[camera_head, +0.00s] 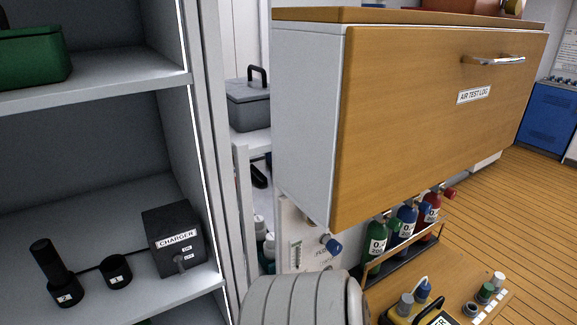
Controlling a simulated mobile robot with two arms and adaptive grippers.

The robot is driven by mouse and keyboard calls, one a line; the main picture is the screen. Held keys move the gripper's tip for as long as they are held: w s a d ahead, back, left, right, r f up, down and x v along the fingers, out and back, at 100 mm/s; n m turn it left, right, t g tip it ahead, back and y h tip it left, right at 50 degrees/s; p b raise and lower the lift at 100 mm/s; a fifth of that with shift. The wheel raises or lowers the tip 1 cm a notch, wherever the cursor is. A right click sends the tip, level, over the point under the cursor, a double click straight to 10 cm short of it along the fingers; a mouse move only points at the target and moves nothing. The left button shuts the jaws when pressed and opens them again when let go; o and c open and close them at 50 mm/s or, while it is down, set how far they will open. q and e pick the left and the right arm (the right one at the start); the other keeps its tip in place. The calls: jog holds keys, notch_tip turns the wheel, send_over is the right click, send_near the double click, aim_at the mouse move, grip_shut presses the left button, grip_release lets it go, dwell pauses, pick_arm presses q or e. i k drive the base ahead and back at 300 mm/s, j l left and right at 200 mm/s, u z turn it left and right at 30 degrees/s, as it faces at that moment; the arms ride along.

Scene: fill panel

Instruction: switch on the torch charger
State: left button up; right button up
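The torch charger (172,225) is a black box on the lower shelf of the grey cabinet at the left. Its front has a white CHARGER label, small ON and OFF labels and a small grey switch (180,262). The switch seems to point down by the OFF label, but it is too small to be sure. A black torch (52,270) stands upright to the left of the charger, and a short black cup (116,271) sits between them. A dark cable runs along the shelf towards the charger. Neither of my grippers is in view.
The cabinet's upright edge (208,130) stands right of the charger, and a shelf (110,83) is above it. A large ribbed grey-white shape fills the bottom middle. A wooden AIR TEST LOG drawer (430,110) and several bottles (376,243) are further right.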

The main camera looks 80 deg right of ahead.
aim_at(182, 269)
jog(key=z, duration=1.75)
